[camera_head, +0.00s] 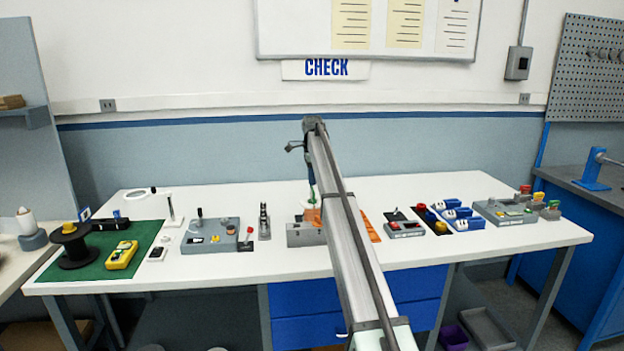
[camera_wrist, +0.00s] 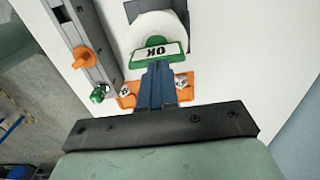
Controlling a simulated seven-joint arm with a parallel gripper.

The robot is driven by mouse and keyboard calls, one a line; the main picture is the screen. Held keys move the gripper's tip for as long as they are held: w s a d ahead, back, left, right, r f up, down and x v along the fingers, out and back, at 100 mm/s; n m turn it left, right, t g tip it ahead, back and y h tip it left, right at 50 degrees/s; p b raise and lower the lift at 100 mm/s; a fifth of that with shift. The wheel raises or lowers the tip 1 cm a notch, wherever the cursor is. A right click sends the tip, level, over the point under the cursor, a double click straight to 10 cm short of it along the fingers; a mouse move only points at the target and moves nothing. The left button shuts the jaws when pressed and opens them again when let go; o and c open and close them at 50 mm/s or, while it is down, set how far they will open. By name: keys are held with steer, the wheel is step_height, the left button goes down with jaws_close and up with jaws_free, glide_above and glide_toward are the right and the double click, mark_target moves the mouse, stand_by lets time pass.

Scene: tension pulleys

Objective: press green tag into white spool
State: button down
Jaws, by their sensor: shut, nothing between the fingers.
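In the wrist view, the white spool (camera_wrist: 147,27) stands at the top centre in front of a dark grey square. The green tag (camera_wrist: 172,60), with a white label reading OK, sits against the spool's near side. My gripper (camera_wrist: 160,70) has its blue fingers shut together with nothing between them. Its tips are right at the tag's lower edge; I cannot tell whether they touch it. In the head view, my arm hides most of this spot. A little green (camera_head: 312,196) shows beside the arm, and the spool is mostly hidden.
An orange plate (camera_wrist: 185,88) with screws lies beneath the fingers. A grey rail (camera_wrist: 82,35) with an orange lever (camera_wrist: 84,58) and a green knob (camera_wrist: 98,94) runs along the left. In the head view, other fixtures stand on the white table (camera_head: 270,262) on both sides.

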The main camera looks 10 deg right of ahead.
steer(key=shift+f, duration=0.75)
stand_by(0.8)
steer(key=shift+r, duration=3.55)
